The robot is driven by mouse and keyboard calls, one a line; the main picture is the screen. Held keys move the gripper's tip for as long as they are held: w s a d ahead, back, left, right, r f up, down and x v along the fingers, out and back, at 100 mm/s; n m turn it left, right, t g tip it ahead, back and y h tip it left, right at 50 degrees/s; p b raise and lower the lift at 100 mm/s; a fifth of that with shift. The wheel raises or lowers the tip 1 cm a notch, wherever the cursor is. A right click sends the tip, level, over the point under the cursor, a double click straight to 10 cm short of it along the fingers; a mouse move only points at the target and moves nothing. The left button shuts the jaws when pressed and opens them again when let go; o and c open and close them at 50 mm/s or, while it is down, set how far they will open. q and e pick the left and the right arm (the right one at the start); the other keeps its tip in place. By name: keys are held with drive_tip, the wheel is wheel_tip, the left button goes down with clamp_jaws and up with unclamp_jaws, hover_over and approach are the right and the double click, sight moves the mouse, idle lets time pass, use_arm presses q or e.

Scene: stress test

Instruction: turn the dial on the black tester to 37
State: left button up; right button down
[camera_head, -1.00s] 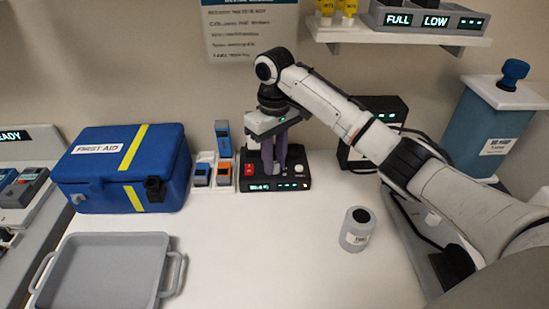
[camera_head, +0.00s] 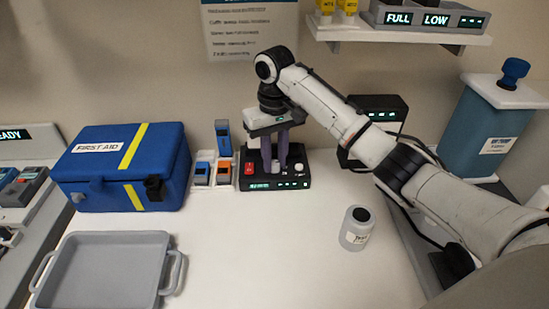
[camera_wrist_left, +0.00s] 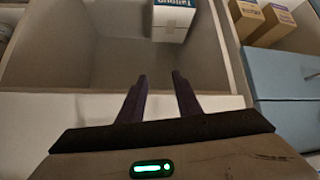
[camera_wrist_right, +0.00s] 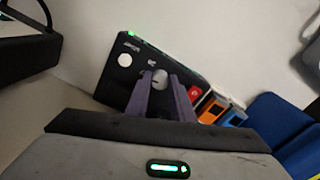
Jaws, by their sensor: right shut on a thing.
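The black tester (camera_head: 262,184) stands against the back wall, with a red button, a white button and small lit displays too small to read. The dial's setting cannot be read. My left gripper (camera_wrist_left: 160,76) shows only in the left wrist view, open and empty above a grey bin (camera_wrist_left: 105,60).
Left of the tester are small blue and orange devices (camera_head: 224,172) and a blue first aid box (camera_head: 120,165). A grey tray (camera_head: 105,275) lies front left. A grey bottle (camera_head: 356,230) stands right of centre. A black box (camera_head: 378,115) is behind my right arm. The table's middle is clear.

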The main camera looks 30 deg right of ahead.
sight(275, 162)
drive_tip(key=c, duration=1.5)
unclamp_jaws()
drive_tip(key=shift+c, duration=0.2)
wheel_tip(275, 162, up, 10)
drive_tip(key=shift+r, duration=0.2)
